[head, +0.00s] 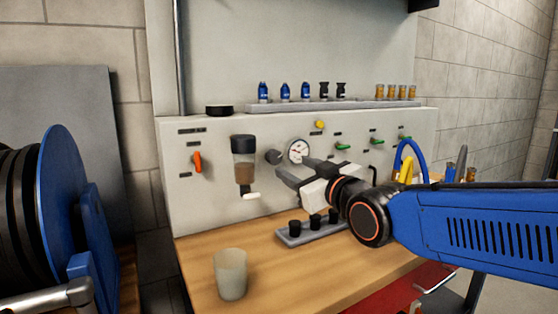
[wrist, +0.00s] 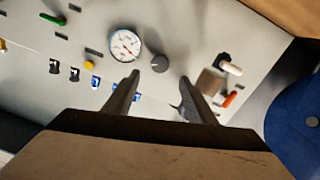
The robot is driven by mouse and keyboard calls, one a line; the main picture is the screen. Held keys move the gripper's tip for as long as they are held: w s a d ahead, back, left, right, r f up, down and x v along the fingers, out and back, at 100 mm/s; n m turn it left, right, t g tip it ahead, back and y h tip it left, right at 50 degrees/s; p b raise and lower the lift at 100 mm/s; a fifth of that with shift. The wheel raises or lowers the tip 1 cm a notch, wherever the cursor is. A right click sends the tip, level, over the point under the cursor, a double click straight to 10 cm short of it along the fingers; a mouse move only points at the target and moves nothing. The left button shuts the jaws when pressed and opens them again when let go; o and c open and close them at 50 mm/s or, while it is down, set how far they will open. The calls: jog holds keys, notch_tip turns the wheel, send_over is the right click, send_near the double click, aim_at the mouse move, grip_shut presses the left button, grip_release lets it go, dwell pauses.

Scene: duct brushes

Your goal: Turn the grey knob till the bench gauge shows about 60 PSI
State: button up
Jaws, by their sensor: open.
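The grey knob (head: 273,157) is a small dark round knob on the pale panel, just left of the bench gauge (head: 298,151). The gauge has a white round dial; its numbers are too small to read. My gripper (head: 290,169) is open and empty in front of the panel, below the gauge and covering its lower edge. In the wrist view, the knob (wrist: 160,63) lies just beyond the gap between my open fingertips (wrist: 160,79), apart from both. The gauge (wrist: 125,44) sits beside it, with a red needle visible.
A clear filter bowl (head: 244,165) and an orange lever (head: 197,162) are left of the knob. Green levers (head: 342,146) are to the right. A cup (head: 230,274) and a grey holder (head: 312,233) with black pieces stand on the wooden bench below.

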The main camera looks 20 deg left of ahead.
aim_at(276, 158)
jog(key=x, duration=0.9)
jog(key=shift+w+a, duration=0.2)
jog(key=shift+a, duration=0.1)
jog(key=c, duration=1)
